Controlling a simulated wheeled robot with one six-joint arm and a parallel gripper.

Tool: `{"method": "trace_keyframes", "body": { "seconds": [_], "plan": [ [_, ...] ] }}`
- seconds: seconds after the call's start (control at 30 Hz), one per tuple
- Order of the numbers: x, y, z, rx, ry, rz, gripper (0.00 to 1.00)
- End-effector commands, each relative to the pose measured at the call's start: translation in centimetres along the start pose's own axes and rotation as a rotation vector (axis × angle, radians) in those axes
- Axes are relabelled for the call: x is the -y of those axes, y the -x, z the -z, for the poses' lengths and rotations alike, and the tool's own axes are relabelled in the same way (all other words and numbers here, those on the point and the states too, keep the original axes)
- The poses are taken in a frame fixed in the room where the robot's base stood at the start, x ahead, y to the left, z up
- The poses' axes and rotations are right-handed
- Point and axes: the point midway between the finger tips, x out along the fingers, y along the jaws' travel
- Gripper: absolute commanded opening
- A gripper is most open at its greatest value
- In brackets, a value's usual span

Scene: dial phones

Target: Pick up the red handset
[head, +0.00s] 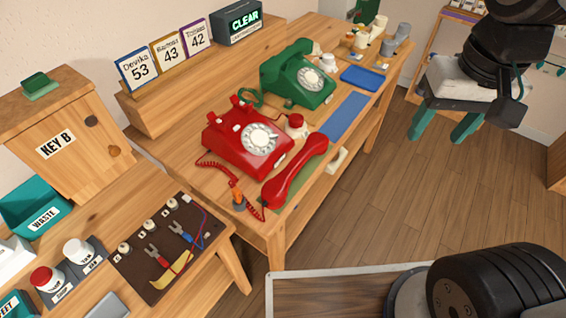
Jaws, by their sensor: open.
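The red handset (295,172) lies off its cradle on the table, in front of the red dial phone (248,140) and near the table's front edge. A coiled red cord (222,173) runs from the phone's left side towards the handset's lower end. My gripper (448,132) has two teal fingers, spread apart and empty. In the picture it hangs to the right of the handset, over the floor side of the table, clear of the phones.
A green dial phone (298,75) stands behind the red one. Small items crowd the table's far end. A blue mat (343,115) lies right of the phones. Open wooden floor (430,200) lies right of the table.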

Motion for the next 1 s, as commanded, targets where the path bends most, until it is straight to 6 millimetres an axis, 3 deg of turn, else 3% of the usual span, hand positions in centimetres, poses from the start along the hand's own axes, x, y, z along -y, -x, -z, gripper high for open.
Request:
{"method": "trace_keyframes", "body": {
  "seconds": [0.2, 0.4, 0.6, 0.7, 1.0],
  "plan": [
    [5.8, -4.9, 6.5, 0.049, -0.185, -0.004, 0.55],
    [12.5, -11.4, 10.3, 0.075, -0.361, -0.019, 0.55],
    [17.9, -17.4, 11.4, 0.089, -0.495, -0.036, 0.55],
    [19.5, -19.1, 11.5, 0.091, -0.534, -0.040, 0.55],
    [20.4, -22.5, 11.2, 0.092, -0.565, -0.044, 0.55]
  ]
}}
